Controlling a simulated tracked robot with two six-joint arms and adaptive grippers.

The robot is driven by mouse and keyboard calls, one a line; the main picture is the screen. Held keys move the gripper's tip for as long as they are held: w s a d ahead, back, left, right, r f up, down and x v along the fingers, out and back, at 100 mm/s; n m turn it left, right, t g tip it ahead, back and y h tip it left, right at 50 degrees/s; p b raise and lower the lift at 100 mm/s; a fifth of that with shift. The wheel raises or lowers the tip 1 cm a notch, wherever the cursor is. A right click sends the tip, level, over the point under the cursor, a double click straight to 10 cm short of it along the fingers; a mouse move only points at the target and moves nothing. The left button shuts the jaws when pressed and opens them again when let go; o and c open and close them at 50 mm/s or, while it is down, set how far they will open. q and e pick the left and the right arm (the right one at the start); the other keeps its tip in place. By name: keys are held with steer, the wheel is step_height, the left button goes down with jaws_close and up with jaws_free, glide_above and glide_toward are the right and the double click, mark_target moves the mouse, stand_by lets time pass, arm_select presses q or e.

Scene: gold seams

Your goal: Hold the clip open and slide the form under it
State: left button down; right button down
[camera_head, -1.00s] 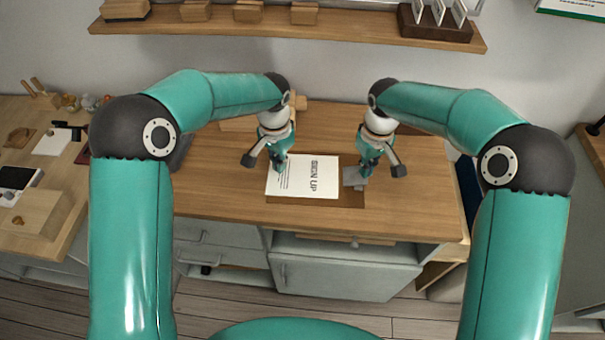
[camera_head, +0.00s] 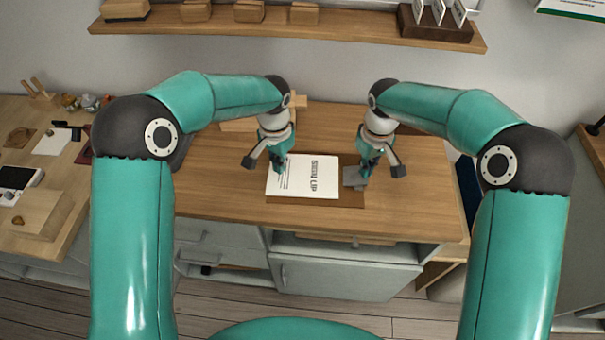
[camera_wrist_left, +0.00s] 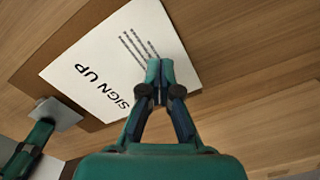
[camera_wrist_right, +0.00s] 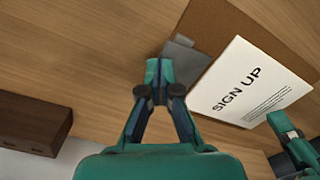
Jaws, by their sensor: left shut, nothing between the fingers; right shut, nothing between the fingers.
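The white form (camera_head: 310,180), printed SIGN UP, lies on the brown clipboard (camera_head: 320,201). The grey clip (camera_head: 354,178) is at the board's right end; it shows also in the left wrist view (camera_wrist_left: 58,112). In the right wrist view, a strip of bare board separates the clip (camera_wrist_right: 185,58) from the form (camera_wrist_right: 250,85). My left gripper (camera_head: 280,168) is shut, with its tips over the form's left part; contact cannot be told. My right gripper (camera_head: 365,173) is shut, with its tips at the clip's outer edge, partly hiding it; whether they press it is unclear.
The wooden counter (camera_head: 410,205) is clear to the right and in front of the board. A wooden object (camera_head: 240,125) stands behind my left gripper. A shelf (camera_head: 350,35) with blocks and a card holder runs along the wall. A side table (camera_head: 75,215) with small items is at left.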

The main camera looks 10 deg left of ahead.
mark_target(292, 174)
arm_select(q)
steer(key=shift+f, duration=0.75)
steer(key=shift+d, duration=1.55)
stand_by(1.0)
steer(key=shift+r, duration=0.65)
steer(key=shift+f, duration=0.6)
stand_by(2.0)
steer(key=shift+a, duration=0.2)
stand_by(0.5)
steer(key=shift+a, duration=1.35)
